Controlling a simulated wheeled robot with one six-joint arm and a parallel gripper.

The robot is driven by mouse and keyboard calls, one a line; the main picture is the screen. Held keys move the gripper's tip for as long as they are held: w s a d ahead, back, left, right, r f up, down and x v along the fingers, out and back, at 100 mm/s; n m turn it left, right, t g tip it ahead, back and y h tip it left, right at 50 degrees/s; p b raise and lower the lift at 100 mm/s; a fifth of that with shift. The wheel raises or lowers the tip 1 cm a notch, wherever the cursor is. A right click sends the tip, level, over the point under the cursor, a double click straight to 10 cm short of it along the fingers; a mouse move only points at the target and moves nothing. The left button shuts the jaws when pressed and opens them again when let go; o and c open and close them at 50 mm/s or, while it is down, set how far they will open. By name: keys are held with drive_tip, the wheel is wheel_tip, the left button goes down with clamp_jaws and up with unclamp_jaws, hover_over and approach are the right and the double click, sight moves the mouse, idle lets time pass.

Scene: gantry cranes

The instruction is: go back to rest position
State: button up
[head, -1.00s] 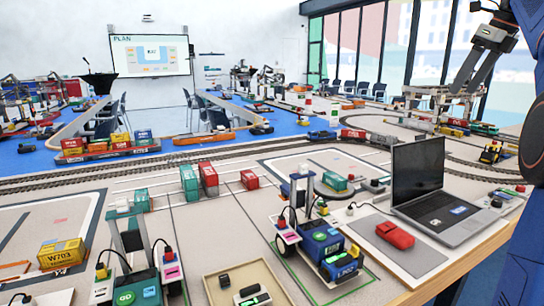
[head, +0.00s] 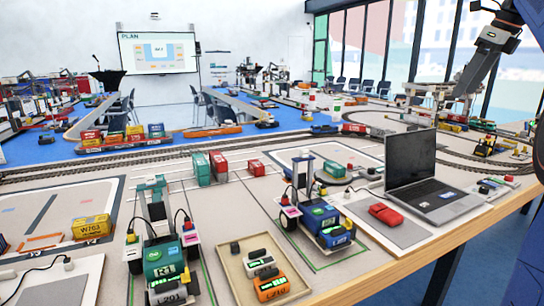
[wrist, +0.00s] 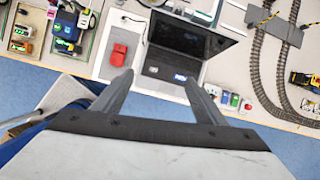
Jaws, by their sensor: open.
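My gripper (head: 466,84) hangs at the upper right of the head view, on the right side of the table and above it. In the wrist view my gripper (wrist: 155,88) shows two grey fingers spread wide apart with nothing between them. The wrist camera looks down past the fingers at the table's edge, with the laptop (wrist: 188,45) and a small red object (wrist: 118,55) beyond the fingertips. In the head view the laptop (head: 412,170) stands open on the table, and the red object (head: 385,214) lies left of it on a grey pad.
Blue-green gantry vehicles (head: 325,215) and (head: 165,245) stand on the table's near part. A tray (head: 240,275) holds several small devices. Railway tracks (head: 110,160) cross behind. Blue floor (head: 400,285) lies open at the near right.

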drive_tip(key=s+a+f+n+h, duration=0.1)
drive_tip(key=s+a+f+n, duration=1.2)
drive_tip(key=a+f, duration=0.25)
drive_tip(key=s+a+f+n, duration=0.4)
drive_tip(key=s+f+n, duration=0.4)
drive_tip(key=f, duration=0.5)
drive_tip(key=s+a+f+n, duration=0.3)
drive_tip(key=s+f+n, duration=0.5)
drive_tip(key=s+f, duration=0.3)
wheel_tip(320, 180, down, 3)
drive_tip(key=shift+a+r+t+h, duration=0.1)
drive_tip(key=shift+a+t+h, duration=0.25)
drive_tip(key=shift+t+h, duration=0.05)
